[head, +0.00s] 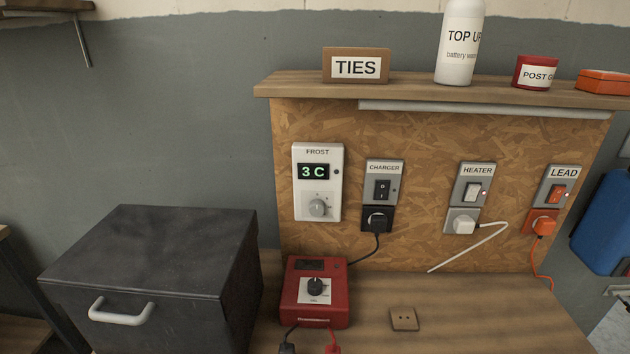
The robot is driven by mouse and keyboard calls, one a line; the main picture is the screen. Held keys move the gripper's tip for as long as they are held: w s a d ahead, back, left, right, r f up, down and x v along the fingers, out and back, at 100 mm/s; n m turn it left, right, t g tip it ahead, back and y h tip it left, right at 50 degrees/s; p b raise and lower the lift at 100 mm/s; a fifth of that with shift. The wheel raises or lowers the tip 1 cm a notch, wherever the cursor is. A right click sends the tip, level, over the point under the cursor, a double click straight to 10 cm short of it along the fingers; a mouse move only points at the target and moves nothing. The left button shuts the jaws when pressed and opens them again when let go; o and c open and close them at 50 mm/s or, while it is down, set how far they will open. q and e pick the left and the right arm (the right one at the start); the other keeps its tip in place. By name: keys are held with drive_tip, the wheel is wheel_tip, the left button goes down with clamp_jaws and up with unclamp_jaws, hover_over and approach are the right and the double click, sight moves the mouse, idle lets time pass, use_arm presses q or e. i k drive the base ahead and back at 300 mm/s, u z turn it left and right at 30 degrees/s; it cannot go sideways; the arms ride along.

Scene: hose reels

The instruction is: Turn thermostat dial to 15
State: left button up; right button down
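The thermostat (302,202) is a white upright box labelled FROST, fixed to the left part of the chipboard panel. Its small dark display (314,171) reads 3 C in green. Below the display is a round grey dial (318,207) with small marks around it, too small to read. Nothing covers the dial. Neither of my grippers shows in the head view.
Right of the thermostat are CHARGER (383,182), HEATER (473,185) and LEAD (558,186) switches with plugs and cables below. A red charger (316,290) stands on the bench below the thermostat, beside a black box (150,250). A shelf (420,92) overhangs the panel.

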sight(317, 207)
drive_tip(key=u, duration=2.1)
drive_tip(key=k, duration=1.25)
drive_tip(key=z, duration=2.1)
drive_tip(key=i, duration=0.5)
drive_tip(key=u, duration=0.05)
